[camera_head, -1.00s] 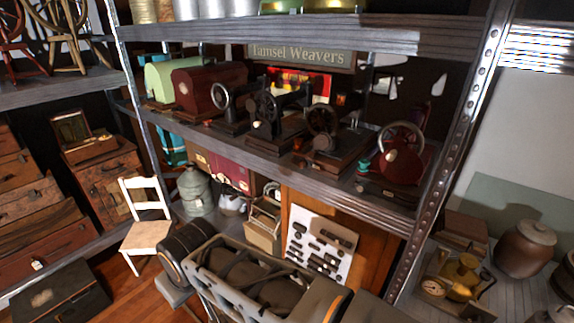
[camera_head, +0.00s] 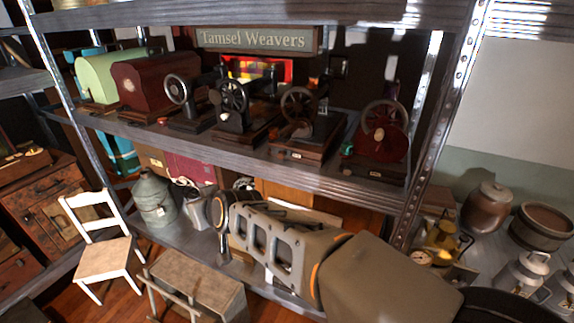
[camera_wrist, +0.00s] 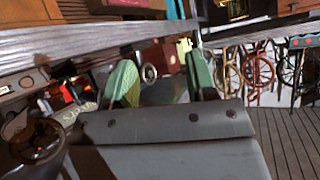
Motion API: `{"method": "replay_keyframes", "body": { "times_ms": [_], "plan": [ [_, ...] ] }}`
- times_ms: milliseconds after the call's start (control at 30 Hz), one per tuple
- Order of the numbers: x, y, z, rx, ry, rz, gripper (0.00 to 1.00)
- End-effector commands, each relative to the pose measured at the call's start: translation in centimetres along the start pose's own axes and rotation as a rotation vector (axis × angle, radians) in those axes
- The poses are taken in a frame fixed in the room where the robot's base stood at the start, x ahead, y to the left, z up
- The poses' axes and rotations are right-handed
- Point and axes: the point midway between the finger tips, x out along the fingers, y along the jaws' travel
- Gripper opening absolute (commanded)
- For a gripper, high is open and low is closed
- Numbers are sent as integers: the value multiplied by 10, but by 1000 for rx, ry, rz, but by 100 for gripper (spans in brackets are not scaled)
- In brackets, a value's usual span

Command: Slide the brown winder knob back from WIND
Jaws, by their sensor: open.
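Several old sewing machines stand on the shelf under the "Tamsel Weavers" sign. They include a black one (camera_head: 233,98), a brown-wheeled one on a dark wooden base (camera_head: 298,104) and a dark red one (camera_head: 384,136) at the right. I cannot make out the brown winder knob or the WIND marking. My arm reaches leftward below the shelf's front edge in the head view. My gripper (camera_wrist: 162,84) shows in the wrist view with its green-padded fingers apart. Nothing is clearly held between them. A dark round handwheel (camera_wrist: 38,142) is at the lower left of that view.
The grey shelf edge (camera_head: 250,158) runs above my arm, with a metal post (camera_head: 440,120) at the right. A white chair (camera_head: 100,245), a grey can (camera_head: 154,202) and a low wooden bench (camera_head: 200,290) are at the lower left. Pots stand at the right.

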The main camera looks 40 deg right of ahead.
Motion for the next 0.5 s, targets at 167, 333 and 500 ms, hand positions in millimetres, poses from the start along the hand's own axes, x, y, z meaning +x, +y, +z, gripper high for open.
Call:
{"method": "replay_keyframes", "body": {
  "times_ms": [167, 333, 500],
  "plan": [
    [49, 47, -39, 48, 328, 243, 52],
    [60, 107, -44, 71, 481, 606, 52],
    [55, 147, -27, 70, 492, 928, 52]
  ]
}}
